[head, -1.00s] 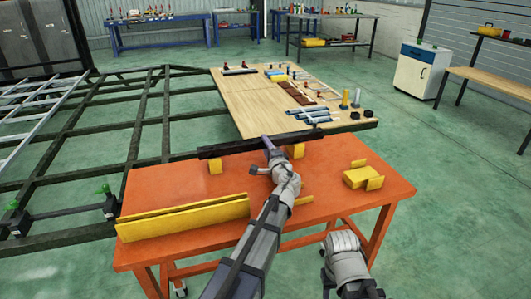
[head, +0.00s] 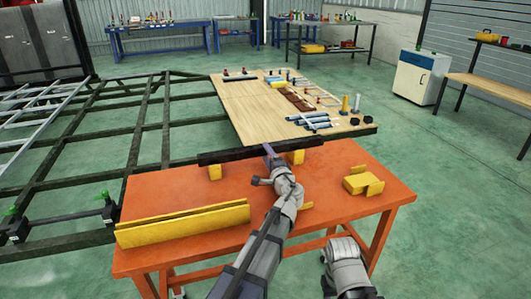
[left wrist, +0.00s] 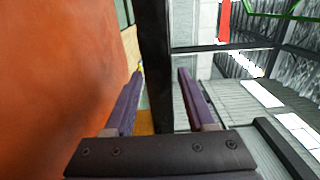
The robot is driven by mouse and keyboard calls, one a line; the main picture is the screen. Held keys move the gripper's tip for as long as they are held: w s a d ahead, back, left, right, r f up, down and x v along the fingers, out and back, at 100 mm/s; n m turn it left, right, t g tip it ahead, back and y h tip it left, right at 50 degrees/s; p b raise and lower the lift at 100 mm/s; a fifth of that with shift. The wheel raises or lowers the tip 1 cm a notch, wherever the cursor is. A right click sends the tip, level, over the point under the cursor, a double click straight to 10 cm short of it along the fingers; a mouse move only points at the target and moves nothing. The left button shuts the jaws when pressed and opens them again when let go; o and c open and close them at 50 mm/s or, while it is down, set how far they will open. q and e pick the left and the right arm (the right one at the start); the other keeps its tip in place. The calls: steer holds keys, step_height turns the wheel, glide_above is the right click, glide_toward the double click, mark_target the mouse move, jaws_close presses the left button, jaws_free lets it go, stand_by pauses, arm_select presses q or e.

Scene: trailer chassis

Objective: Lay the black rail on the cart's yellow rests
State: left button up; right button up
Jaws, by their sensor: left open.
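The black rail (head: 235,156) lies across the two yellow rests, the left rest (head: 214,172) and the right rest (head: 297,157), at the far edge of the orange cart (head: 165,190). My left gripper (head: 269,151) is at the rail, nearer its right end. In the left wrist view the rail (left wrist: 154,50) runs between the purple fingers of this gripper (left wrist: 160,85); the fingers are apart, with a gap visible on the right side. Part of my right arm shows at the bottom, but its gripper is out of view.
A long yellow angled piece (head: 185,222) lies at the cart's front left. A yellow block (head: 363,181) sits at the right. The dark chassis frame (head: 130,160) and a wooden deck (head: 250,112) with parts lie beyond. The cart's middle is mostly clear.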

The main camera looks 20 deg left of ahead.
arm_select(q)
steer(key=v, duration=1)
